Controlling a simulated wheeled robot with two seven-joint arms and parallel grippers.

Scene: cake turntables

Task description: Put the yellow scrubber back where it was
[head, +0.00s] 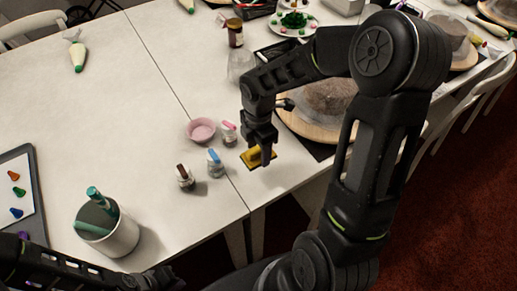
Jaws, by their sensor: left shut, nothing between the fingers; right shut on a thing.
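The yellow scrubber (250,158) is a small flat yellow block near the front edge of the white table, beside the small jars. My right gripper (264,157) is shut on it from above. The fingers cover part of the scrubber. I cannot tell whether the scrubber touches the table or is held just above it. My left arm shows dark at the bottom left, and my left gripper (172,280) is low at the bottom edge, shut and empty, away from the scrubber.
Small jars with brown (184,178), blue (215,163) and pink (228,133) tops and a pink bowl (202,131) stand left of the scrubber. A cake on a turntable (300,124) is to the right. A white canister (120,235) stands at front left. The left table is largely clear.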

